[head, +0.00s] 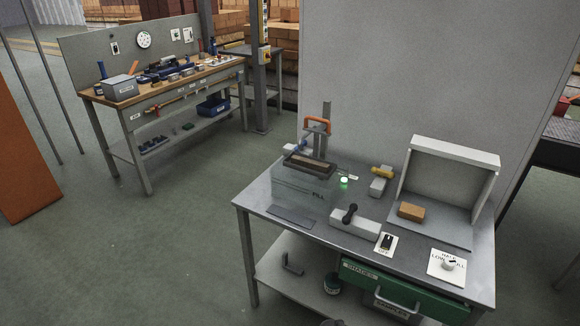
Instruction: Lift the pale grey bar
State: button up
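A pale grey bar-shaped block (368,228) lies on the grey metal table (262,196), right of the middle. A black piece with rounded ends (350,214) sits on its left part. A smaller pale grey block (378,188) with a yellow cylinder (382,172) on top stands behind it. I cannot tell for certain which of these is the pale grey bar. My gripper is not in view, so its state does not show.
An open-fronted grey box (455,150) with an orange-brown brick (411,211) stands right. Switches (386,243) and a green drawer (400,290) are in front. A workbench (150,88) stands far left.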

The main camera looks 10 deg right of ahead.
aim_at(298, 161)
jog(key=u, duration=1)
jog(key=i, duration=1.25)
jog(key=u, duration=0.55)
jog(key=k, duration=0.45)
jog(key=u, duration=0.2)
